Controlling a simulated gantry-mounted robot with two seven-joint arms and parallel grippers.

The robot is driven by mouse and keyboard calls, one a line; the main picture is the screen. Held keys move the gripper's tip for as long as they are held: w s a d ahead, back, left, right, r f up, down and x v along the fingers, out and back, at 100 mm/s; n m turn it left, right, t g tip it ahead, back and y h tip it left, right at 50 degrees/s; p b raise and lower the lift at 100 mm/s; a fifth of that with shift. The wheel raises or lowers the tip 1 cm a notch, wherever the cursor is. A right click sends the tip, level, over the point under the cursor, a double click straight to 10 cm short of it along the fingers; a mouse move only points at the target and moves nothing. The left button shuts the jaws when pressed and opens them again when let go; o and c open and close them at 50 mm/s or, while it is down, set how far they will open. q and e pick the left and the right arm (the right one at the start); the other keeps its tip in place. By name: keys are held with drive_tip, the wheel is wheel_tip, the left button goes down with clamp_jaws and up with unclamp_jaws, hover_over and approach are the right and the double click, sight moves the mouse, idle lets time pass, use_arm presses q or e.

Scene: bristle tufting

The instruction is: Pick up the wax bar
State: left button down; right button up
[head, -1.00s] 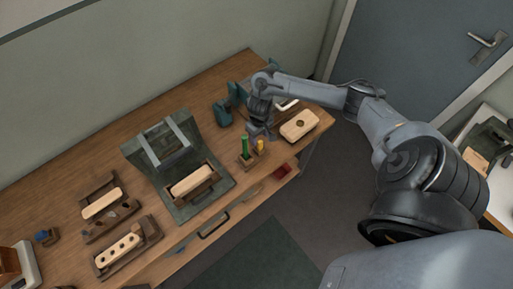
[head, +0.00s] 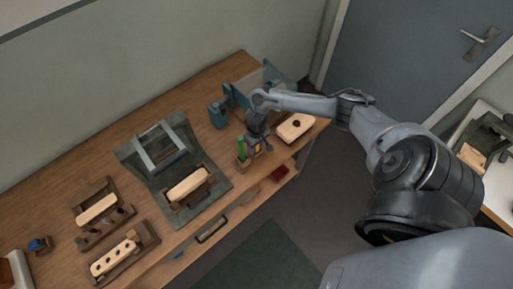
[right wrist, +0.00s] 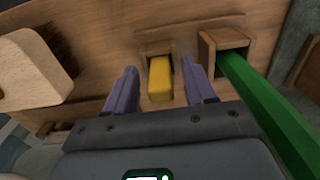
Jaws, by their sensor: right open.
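The wax bar is a yellow block (right wrist: 160,80) standing in a small wooden socket in the right wrist view. In the head view only a bit of the wax bar (head: 257,149) shows below my right gripper (head: 256,143). My right gripper (right wrist: 160,90) is open, with one finger to each side of the bar and a gap on both sides. A green bar (right wrist: 262,105) stands in the neighbouring socket, close to the right finger. My left gripper is in neither view.
A brush with a pale wooden block (head: 296,127) lies right of the gripper, near the bench end. A dark green fixture (head: 215,182) holding a pale block (head: 188,184) stands to the left. A red tray (head: 279,174) is at the front edge.

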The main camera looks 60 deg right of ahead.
clamp_jaws()
drive_tip(key=shift+r, duration=0.15)
